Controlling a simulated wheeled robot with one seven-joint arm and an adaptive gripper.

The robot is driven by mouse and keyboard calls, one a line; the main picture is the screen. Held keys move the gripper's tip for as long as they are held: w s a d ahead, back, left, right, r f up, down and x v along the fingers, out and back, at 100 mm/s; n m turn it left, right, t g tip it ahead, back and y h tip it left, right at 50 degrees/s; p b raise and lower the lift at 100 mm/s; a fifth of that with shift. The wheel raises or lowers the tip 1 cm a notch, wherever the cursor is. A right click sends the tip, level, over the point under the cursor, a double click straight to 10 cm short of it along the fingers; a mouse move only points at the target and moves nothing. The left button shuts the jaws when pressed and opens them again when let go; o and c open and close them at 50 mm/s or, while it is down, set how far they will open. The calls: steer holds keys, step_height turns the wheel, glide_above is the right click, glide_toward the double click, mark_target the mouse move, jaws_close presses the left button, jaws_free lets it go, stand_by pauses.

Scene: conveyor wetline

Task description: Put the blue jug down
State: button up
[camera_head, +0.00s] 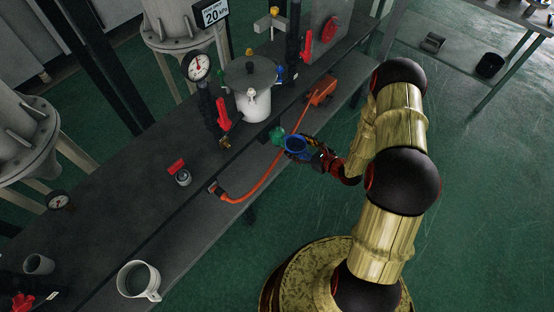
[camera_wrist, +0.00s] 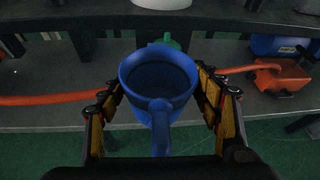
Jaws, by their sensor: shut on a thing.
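The blue jug (camera_wrist: 158,112) is upright between the fingers of my gripper (camera_wrist: 160,115) in the wrist view, with its handle toward the camera. Its inside looks dark. In the head view the blue jug (camera_head: 297,146) is at the end of my arm, by the front edge of the grey bench (camera_head: 190,225). My gripper (camera_head: 312,152) is shut on it. I cannot tell whether the jug's base touches the bench, as its underside is hidden.
An orange hose (camera_head: 262,183) runs along the bench to an orange tool (camera_head: 321,90). A green object (camera_head: 277,135) is close beside the jug. A white mug (camera_head: 139,281) stands at the near left. Red-handled valves and a pressure gauge (camera_head: 197,66) stand farther back.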

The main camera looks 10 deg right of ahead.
steer(key=s+d+f+y+b, duration=0.1)
steer(key=s+d+f, duration=0.1)
steer(key=f, duration=0.7)
steer(key=s+d+f+b, duration=0.1)
steer(key=d+f, duration=0.2)
steer(key=f, duration=0.6)
steer(key=shift+n, duration=0.3)
steer(key=w+a+b, duration=0.1)
steer(key=w+a, duration=0.2)
steer(key=w, duration=0.2)
steer(key=w+a+b, duration=0.2)
steer(key=w+a, duration=0.1)
steer(key=w, duration=0.1)
steer(key=w+a+b, duration=0.1)
steer(key=w+a, duration=0.3)
steer(key=w, duration=0.1)
steer(key=shift+w, duration=0.35)
steer(key=shift+a+f+b, duration=0.1)
steer(key=shift+f+b, duration=1)
steer(key=shift+f, duration=0.8)
steer(key=shift+r, duration=0.1)
steer(key=o, duration=1.2)
